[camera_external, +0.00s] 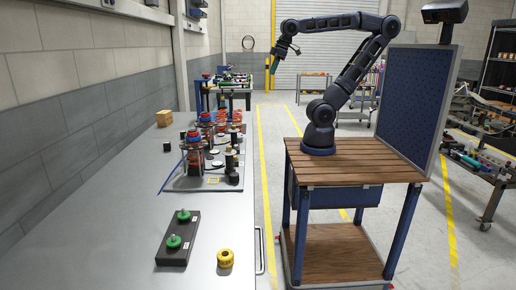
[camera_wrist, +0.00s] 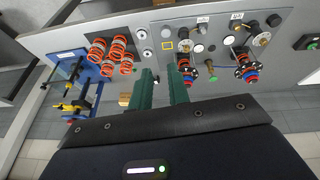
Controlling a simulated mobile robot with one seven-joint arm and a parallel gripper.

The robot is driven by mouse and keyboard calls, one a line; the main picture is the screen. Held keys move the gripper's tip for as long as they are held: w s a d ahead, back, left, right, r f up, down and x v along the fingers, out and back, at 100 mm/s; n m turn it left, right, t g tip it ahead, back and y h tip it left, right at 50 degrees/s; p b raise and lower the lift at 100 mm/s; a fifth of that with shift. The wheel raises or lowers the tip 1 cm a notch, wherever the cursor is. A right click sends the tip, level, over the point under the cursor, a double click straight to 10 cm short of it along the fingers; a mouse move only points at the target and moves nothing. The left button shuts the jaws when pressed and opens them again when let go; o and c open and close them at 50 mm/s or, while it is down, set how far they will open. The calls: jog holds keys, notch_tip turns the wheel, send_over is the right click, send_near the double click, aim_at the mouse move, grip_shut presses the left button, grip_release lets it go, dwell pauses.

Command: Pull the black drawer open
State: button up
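I cannot make out a black drawer for certain in either view. In the external view a pale bar handle (camera_external: 260,250) stands at the right edge of the grey worktable (camera_external: 130,240). What lies below that edge is hidden. My gripper (camera_external: 276,66) is high up, beyond the wooden cart and to the right of the table, well apart from the handle. In the wrist view its two green fingers (camera_wrist: 160,78) stand apart with nothing between them, so it is open and empty.
My arm stands on a wooden-topped cart (camera_external: 355,168). The aisle floor between is clear.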

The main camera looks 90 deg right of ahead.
jog(key=w+a+r+n+t+h, duration=0.15)
jog(key=w+a+n, duration=0.25)
jog(key=w+a, duration=0.45)
jog(key=w+a+r+n+h, duration=0.2)
jog(key=w+a+n+h, duration=0.3)
jog(key=a, duration=0.7)
jog(key=w+a+t+y, duration=0.1)
jog(key=a+t+y, duration=0.15)
jog(key=a, duration=0.85)
jog(key=s+a+f+n+t+y, duration=0.1)
jog(key=s+a+n+t+y, duration=0.15)
jog(key=s+a, duration=0.65)
jog(key=s+a+f+n+t+y, duration=0.1)
jog(key=s+a+f+n+t, duration=0.15)
jog(key=a, duration=1.25)
jog(key=s+a+f+n+t+y, duration=0.1)
jog(key=s+a+n+t, duration=0.15)
jog(key=s+a, duration=0.65)
send_near(262, 248)
jog(key=shift+n, duration=0.25)
jog(key=x, duration=1)
jog(key=shift+f, duration=0.35)
